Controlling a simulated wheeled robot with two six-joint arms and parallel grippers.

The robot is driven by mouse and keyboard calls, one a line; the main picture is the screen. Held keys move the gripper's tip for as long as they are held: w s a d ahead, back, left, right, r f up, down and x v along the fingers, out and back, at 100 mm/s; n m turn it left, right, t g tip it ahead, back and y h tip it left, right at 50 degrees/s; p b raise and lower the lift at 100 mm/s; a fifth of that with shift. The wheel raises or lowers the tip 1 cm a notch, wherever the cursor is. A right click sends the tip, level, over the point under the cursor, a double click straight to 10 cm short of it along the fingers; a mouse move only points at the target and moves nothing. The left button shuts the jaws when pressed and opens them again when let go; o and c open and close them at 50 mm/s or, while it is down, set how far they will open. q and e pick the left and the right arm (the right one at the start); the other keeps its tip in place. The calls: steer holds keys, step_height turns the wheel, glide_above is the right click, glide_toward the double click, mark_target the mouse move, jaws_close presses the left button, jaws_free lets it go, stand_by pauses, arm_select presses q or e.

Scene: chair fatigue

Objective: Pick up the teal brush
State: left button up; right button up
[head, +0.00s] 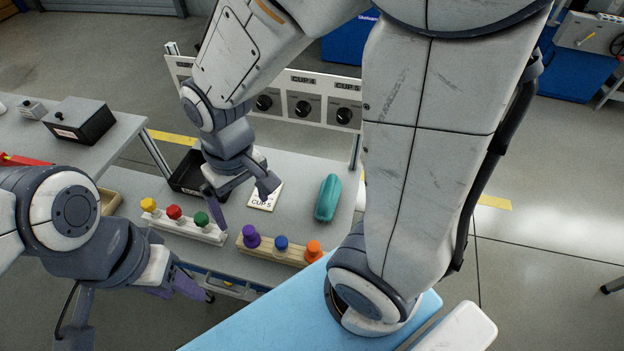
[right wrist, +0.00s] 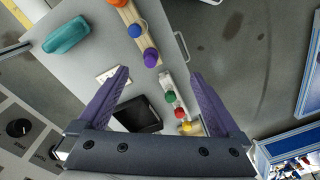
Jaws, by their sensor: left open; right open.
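The teal brush (head: 327,198) lies on the grey table near its right side, just left of my right arm's large link in the head view. In the right wrist view the brush (right wrist: 66,36) shows at the upper left, outside the jaws. My right gripper (head: 244,208) is open and empty above the table, left of the brush and apart from it. Its two purple fingers (right wrist: 160,73) are spread in the right wrist view. My left gripper (head: 178,284) is at the lower left, in front of the table, open and away from the brush.
A white rack (head: 186,229) with yellow, red and green knobs and a wooden rack (head: 270,252) with purple, blue and orange ones line the front edge. A black tray (head: 187,174) and a CUP 5 card (head: 264,201) lie behind. A dial panel (head: 318,98) stands at the back.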

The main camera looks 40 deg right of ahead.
steer(key=w+d+f+m, duration=0.4)
steer(key=w+d+f, duration=0.15)
steer(key=d, duration=0.25)
steer(key=m, duration=0.7)
glide_above(332, 185)
steer(key=a, duration=0.1)
steer(key=shift+h, duration=0.3)
step_height(332, 185, down, 8)
steer(key=shift+w+f, duration=0.1)
steer(key=shift+f, duration=0.15)
steer(key=shift+m, duration=0.3)
steer(key=f, duration=0.3)
steer(key=d+f, duration=0.1)
steer(key=f, duration=0.1)
steer(key=shift+f, duration=0.2)
steer(key=shift+w+a+f+p, duration=0.1)
steer(key=shift+w+f+p, duration=0.1)
steer(key=shift+f, duration=1.25)
steer(key=shift+w+f+p, duration=0.1)
steer(key=shift+f+p, duration=0.05)
steer(key=shift+f, duration=1.25)
steer(key=c, duration=1.4)
steer(key=shift+r, duration=0.15)
